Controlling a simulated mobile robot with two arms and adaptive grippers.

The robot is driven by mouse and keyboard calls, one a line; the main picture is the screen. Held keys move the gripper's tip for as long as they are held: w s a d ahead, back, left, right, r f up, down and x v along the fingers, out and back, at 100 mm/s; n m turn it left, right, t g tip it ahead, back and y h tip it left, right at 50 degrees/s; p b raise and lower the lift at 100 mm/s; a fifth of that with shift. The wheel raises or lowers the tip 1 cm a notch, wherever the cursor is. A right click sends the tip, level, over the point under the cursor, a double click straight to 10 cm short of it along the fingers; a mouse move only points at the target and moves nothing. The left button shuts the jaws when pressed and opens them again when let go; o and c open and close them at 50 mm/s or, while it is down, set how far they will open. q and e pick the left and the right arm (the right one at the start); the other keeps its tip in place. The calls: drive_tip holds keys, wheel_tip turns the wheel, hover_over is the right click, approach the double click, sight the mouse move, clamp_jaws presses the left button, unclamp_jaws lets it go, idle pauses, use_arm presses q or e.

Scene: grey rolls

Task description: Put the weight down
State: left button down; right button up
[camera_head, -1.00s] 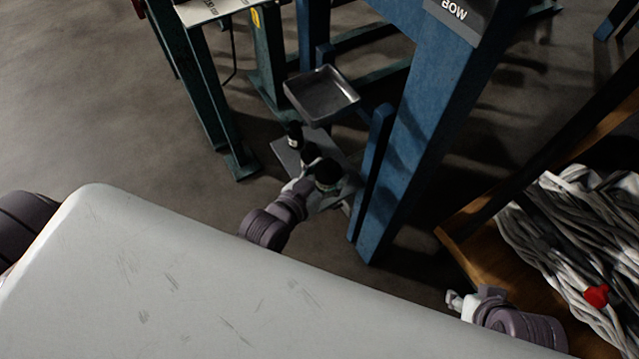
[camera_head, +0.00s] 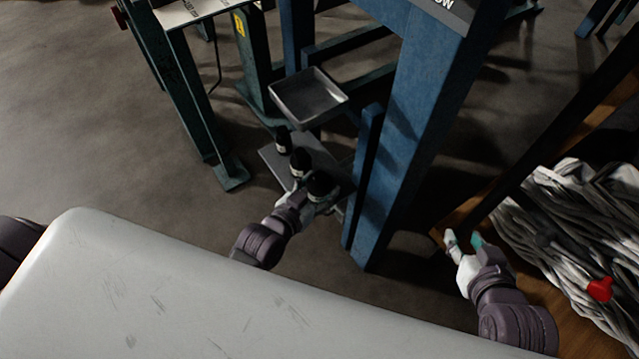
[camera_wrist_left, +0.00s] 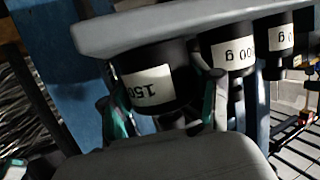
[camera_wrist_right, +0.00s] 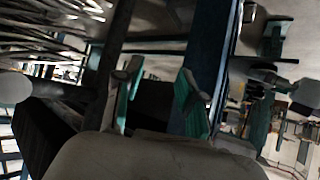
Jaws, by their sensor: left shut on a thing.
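A black weight with a white label reading 150 (camera_wrist_left: 150,80) stands between the fingers of my left gripper (camera_wrist_left: 163,108). In the head view this dark weight (camera_head: 320,184) is at the near end of a grey shelf plate (camera_head: 272,155). The left wrist view is upside down. There, the weight's base meets the plate's edge (camera_wrist_left: 150,28); I cannot tell whether it touches or hovers just above. My left gripper (camera_head: 308,197) is shut on this weight. My right gripper (camera_head: 463,242) is open and empty; its spread fingers show in the right wrist view (camera_wrist_right: 157,98).
Two more black weights (camera_head: 300,160) (camera_head: 283,141) stand in a row on the plate beyond the held one. A blue post (camera_head: 400,140) rises close on the right. Grey rolls (camera_head: 570,215) lie at right.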

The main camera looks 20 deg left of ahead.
use_arm(q)
drive_tip(key=shift+w+r, duration=0.1)
drive_tip(key=shift+r, duration=0.1)
drive_tip(key=c, duration=0.5)
unclamp_jaws()
drive_tip(key=shift+f, duration=0.3)
use_arm(e)
drive_tip(key=shift+r, duration=0.1)
